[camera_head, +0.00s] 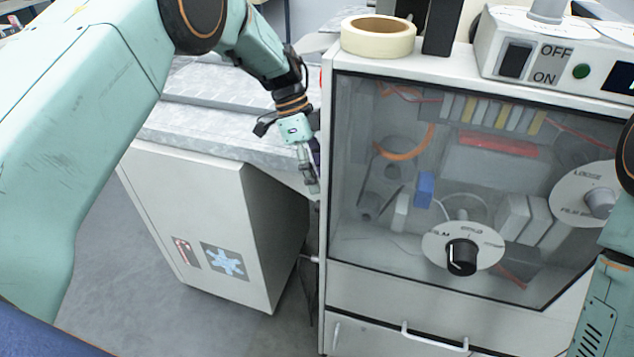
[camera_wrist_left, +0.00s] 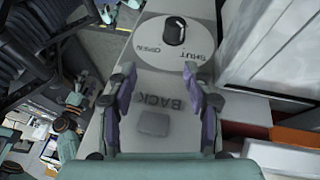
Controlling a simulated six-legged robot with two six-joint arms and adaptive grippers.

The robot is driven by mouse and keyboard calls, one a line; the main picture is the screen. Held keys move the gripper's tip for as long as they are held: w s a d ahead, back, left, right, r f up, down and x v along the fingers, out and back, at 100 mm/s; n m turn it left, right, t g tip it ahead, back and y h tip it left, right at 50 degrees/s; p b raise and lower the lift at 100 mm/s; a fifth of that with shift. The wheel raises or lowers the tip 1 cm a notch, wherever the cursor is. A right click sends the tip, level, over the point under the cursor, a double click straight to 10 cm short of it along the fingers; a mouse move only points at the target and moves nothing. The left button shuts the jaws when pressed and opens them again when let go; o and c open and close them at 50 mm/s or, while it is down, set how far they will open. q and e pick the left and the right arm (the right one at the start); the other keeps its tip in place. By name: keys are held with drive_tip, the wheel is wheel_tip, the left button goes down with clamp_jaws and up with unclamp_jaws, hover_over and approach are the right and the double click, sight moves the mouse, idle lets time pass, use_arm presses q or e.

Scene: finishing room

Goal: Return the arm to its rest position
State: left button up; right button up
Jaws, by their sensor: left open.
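My left arm comes in from the left in the head view and bends down at the left side of the machine cabinet (camera_head: 470,300). My left gripper (camera_head: 312,180) hangs beside the cabinet's left edge, above the open gap by the white door. In the left wrist view the left gripper (camera_wrist_left: 159,72) is open, with its two purple-lined fingers apart and nothing between them. Beyond the fingertips is a black knob (camera_wrist_left: 174,31) on a round SHUT/OPEN dial, on a pale narrow panel (camera_wrist_left: 155,150). My right arm shows only at the right edge; its gripper is out of view.
A tape roll (camera_head: 378,36) sits on the cabinet top, beside a black upright block (camera_head: 442,25) and an OFF/ON switch box (camera_head: 540,60). A grey bench (camera_head: 215,130) and a white door (camera_head: 200,220) with a snowflake sign stand left. Grey floor (camera_head: 125,290) is clear.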

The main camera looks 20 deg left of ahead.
sight(317, 206)
idle(0.3)
use_arm(q)
wheel_tip(317, 206, down, 10)
drive_tip(key=shift+r, duration=0.15)
drive_tip(key=shift+p, duration=0.45)
idle(0.3)
